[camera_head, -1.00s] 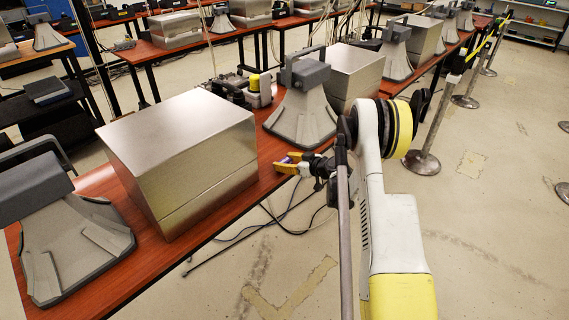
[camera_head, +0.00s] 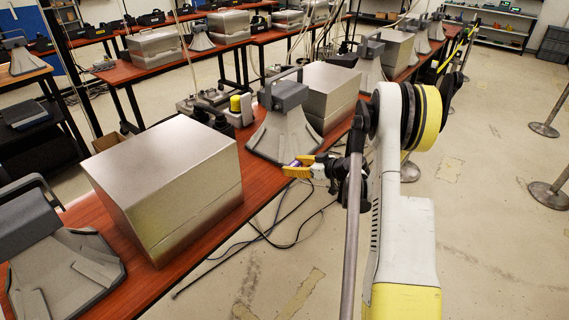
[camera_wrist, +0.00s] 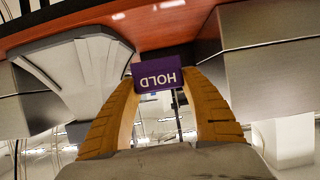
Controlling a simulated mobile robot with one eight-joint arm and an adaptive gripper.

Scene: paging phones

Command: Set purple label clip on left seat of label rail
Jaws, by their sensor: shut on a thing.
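My gripper (camera_head: 297,171) has yellow-orange fingers and is shut on the purple label clip (camera_wrist: 157,78). In the wrist view the clip is held between the two fingertips, with the word HOLD upside down on its face. In the head view only a small bit of purple (camera_head: 293,164) shows at the fingers. The gripper is in the air by the table's aisle-side edge, beside a grey phone stand (camera_head: 278,137). I cannot make out the label rail or its left seat in either view.
The long red-brown table (camera_head: 258,185) carries a large metal box (camera_head: 165,180), another metal box (camera_head: 328,92) and a near grey stand (camera_head: 60,265). A black device with a yellow knob (camera_head: 237,108) sits behind. Cables lie on the floor. Barrier posts (camera_head: 553,190) stand at right.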

